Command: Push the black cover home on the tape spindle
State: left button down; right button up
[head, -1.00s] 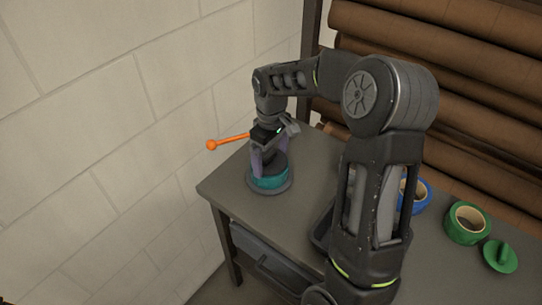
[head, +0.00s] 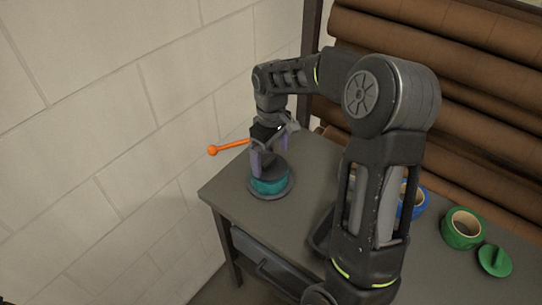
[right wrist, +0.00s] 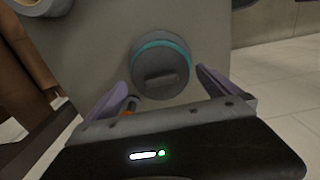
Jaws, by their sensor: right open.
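The black cover (head: 272,170) sits on top of a teal tape roll (head: 270,186) on the tape spindle, whose round grey base (head: 289,190) stands near the left corner of the table. In the right wrist view the cover (right wrist: 172,88) is a dark disc with a raised bar grip, with a teal rim (right wrist: 150,46) showing around part of it. Any gap under the cover is too small to tell. My right gripper (head: 269,160) is open just above the cover, its purple fingers spread to either side and apart from it. My left gripper is not in view.
An orange ball-ended lever (head: 213,150) sticks out behind the gripper toward the wall. The wall (head: 90,130) is close at left.

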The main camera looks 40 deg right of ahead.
jog(key=shift+r+p, duration=1.2)
jog(key=shift+r, duration=0.6)
